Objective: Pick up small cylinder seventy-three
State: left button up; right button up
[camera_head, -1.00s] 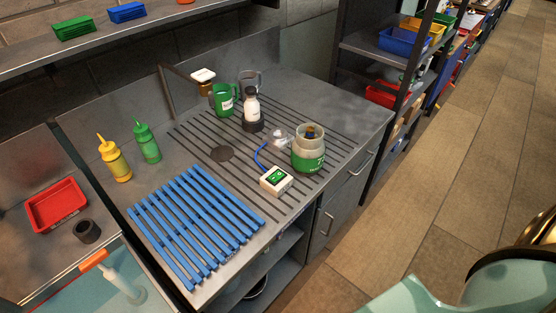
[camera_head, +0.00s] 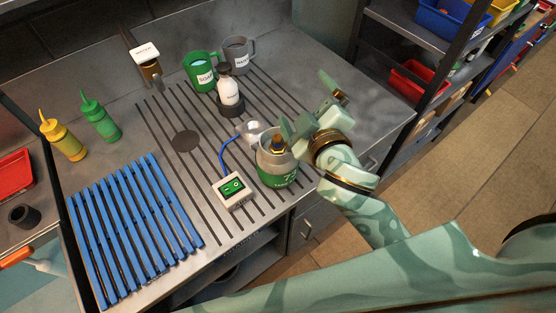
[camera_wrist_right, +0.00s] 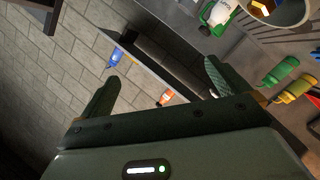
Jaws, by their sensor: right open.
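The small cylinder (camera_head: 280,178) stands upright on the grooved worktop near its front edge. It has a green body marked with a 7 and a partly hidden digit, a pale collar and a brass valve on top. My right gripper (camera_head: 312,108) is open and empty, above and just right of the cylinder's top. One finger overlaps the collar's upper right in the head view; I cannot tell whether they touch. In the right wrist view the open jaws (camera_wrist_right: 160,82) point toward the brick wall, with nothing between them. My left gripper is not in view.
A switch box (camera_head: 233,190) with a blue cable sits left of the cylinder. A blue slatted rack (camera_head: 130,225) lies at the left front. Shelving with bins is at the right.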

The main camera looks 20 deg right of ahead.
jog(key=s+a+r+n+g+y, duration=0.1)
jog(key=s+a+r+n+y, duration=0.1)
jog(key=a+r+n+y, duration=1.6)
jog(key=s+a+n+g+y, duration=0.45)
jog(key=a+n+g, duration=0.35)
jog(key=g, duration=0.3)
jog(key=n+g+h, duration=0.4)
jog(key=n+h, duration=0.1)
jog(key=h, duration=1.7)
send_over(277, 137)
jog(key=a, duration=0.1)
notch_tip(277, 137, down, 16)
jog(key=f, duration=1)
jog(key=shift+s+d, duration=0.1)
jog(key=shift+d, duration=0.15)
jog(key=f, duration=0.6)
jog(key=shift+d+f, duration=0.2)
jog(key=shift+d, duration=0.1)
jog(key=shift+r, duration=0.1)
jog(key=c, duration=2)
